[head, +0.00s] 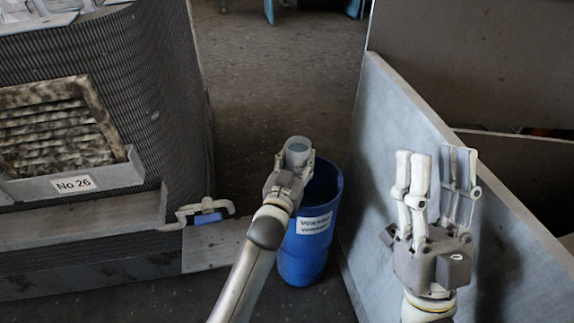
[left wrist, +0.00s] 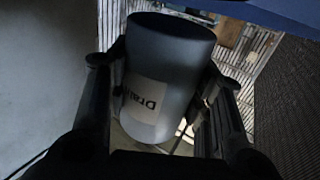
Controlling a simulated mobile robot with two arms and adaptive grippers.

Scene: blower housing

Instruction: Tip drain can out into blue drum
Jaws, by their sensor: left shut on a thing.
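The drain can (head: 298,146) is a small grey-blue cylinder, seen with its round open end toward the head camera. My left gripper (head: 290,168) is shut on it, above the left part of the blue drum's mouth. In the left wrist view the drain can (left wrist: 165,75) sits between the two dark fingers, with a label reading "Drain" on its side. The blue drum (head: 304,250) stands on the floor with a white "Waste" label; my left gripper and arm hide part of its rim. My right gripper (head: 437,185) is open and empty, to the right of the drum.
A grey panel (head: 385,150) stands close on the drum's right. At left is the dark mesh housing with a dirty louvre (head: 55,125) and a "No 26" label (head: 74,184). A clamp-like fitting with a blue part (head: 207,218) sits at its lower corner.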

